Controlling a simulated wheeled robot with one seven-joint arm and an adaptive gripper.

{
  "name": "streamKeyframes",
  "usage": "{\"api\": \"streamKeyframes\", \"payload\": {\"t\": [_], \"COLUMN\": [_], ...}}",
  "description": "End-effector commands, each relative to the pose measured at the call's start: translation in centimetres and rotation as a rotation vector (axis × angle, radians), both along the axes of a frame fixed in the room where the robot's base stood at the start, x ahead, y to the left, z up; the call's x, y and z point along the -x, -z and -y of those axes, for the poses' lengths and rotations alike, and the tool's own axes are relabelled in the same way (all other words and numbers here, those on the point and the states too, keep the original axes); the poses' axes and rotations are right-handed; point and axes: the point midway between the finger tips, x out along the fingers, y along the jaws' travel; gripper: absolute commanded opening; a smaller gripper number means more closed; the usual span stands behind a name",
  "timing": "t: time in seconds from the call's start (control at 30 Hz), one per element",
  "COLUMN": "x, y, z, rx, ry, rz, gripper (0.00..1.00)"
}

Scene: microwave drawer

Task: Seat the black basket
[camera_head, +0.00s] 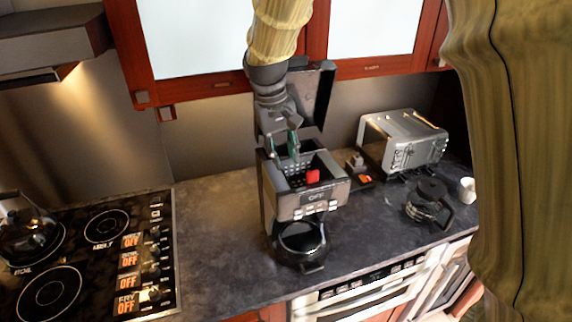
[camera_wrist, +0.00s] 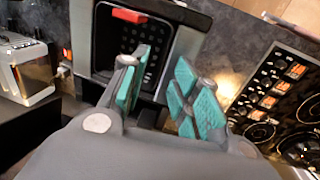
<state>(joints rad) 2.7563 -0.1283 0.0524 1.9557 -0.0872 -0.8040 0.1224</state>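The black coffee maker (camera_head: 322,203) stands on the counter with its lid (camera_head: 318,97) raised. The black perforated basket (camera_head: 297,180) shows in its open top, with a red tab (camera_head: 313,176) at the front. The wrist view also shows the basket (camera_wrist: 122,52) and the red tab (camera_wrist: 129,15). My gripper (camera_head: 286,149) is over the rear left of the open top, pointing down. In the wrist view my gripper (camera_wrist: 168,85) has its teal-padded fingers apart, with nothing clearly held between them. I cannot tell how fully the basket sits in the machine.
A glass carafe (camera_head: 299,243) stands under the coffee maker's top. A toaster oven (camera_head: 403,141), a second dark carafe (camera_head: 428,201) and a white cup (camera_head: 467,190) are to the right. A stove (camera_head: 84,257) with a kettle (camera_head: 27,232) is left. Cabinets (camera_head: 210,40) hang behind.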

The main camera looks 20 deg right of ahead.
Motion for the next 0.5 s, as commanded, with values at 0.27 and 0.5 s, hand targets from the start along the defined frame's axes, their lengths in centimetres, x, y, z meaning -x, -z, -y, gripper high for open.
{"api": "streamKeyframes", "payload": {"t": [0.27,0.5], "x": [0.0,0.0], "y": [-4.8,-6.8], "z": [-0.8,-1.2], "rx": [0.0,0.0], "ry": [0.0,0.0], "rz": [0.003,0.001], "gripper": [0.3,0.3]}}
